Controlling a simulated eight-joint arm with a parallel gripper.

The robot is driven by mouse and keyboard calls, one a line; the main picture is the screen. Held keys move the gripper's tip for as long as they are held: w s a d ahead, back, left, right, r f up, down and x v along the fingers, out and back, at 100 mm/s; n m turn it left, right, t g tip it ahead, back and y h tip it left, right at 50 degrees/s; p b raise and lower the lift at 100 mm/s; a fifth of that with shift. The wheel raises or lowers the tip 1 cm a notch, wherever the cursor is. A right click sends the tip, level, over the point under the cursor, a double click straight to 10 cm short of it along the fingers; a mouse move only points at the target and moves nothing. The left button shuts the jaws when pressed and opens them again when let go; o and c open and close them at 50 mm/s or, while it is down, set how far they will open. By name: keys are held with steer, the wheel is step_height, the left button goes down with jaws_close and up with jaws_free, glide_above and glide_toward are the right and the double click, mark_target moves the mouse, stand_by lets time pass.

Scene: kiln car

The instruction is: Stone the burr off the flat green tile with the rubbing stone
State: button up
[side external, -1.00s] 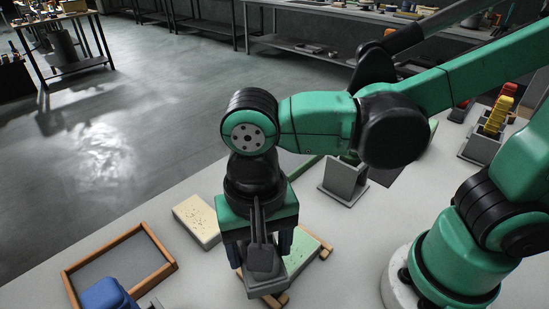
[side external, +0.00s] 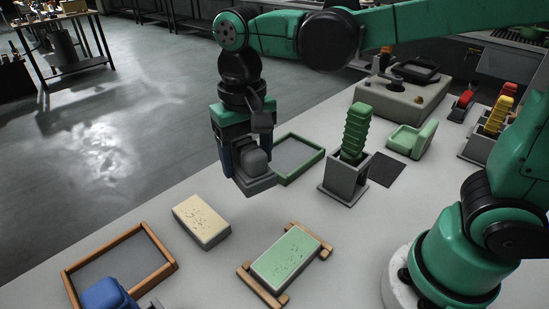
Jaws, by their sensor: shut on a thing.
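The flat green tile (side external: 286,257) lies on the table across two wooden strips (side external: 309,238). Small dark specks show on its top; I cannot tell which of them is burr. My gripper (side external: 243,160) is shut on a grey rubbing stone (side external: 256,184) with a rounded grip on top. It holds the stone level, up and to the left of the tile and clear of it, just left of a green-framed tray (side external: 313,170). The stone appears to be above the table, but its exact height is hard to tell.
A cream speckled slab (side external: 202,220) lies left of the tile. A wood-framed tray (side external: 166,268) and a blue object (side external: 107,295) are at front left. A grey holder (side external: 343,189) with stacked green pieces (side external: 356,132) stands behind the tile.

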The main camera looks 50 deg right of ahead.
steer(key=w+d+r+n, duration=0.3)
steer(key=w+d, duration=0.2)
steer(key=d, duration=0.4)
steer(key=s+a+f+n, duration=0.2)
steer(key=s+a+f, duration=0.1)
steer(key=s, duration=0.4)
steer(key=s+a+f+n, duration=0.3)
steer(key=s+a+f, duration=0.1)
steer(key=s+a, duration=0.2)
steer(key=shift+s+a, duration=0.3)
steer(key=shift+s, duration=0.6)
steer(key=shift+f, duration=0.1)
steer(key=shift+f, duration=2.5)
steer(key=shift+a, duration=3.2)
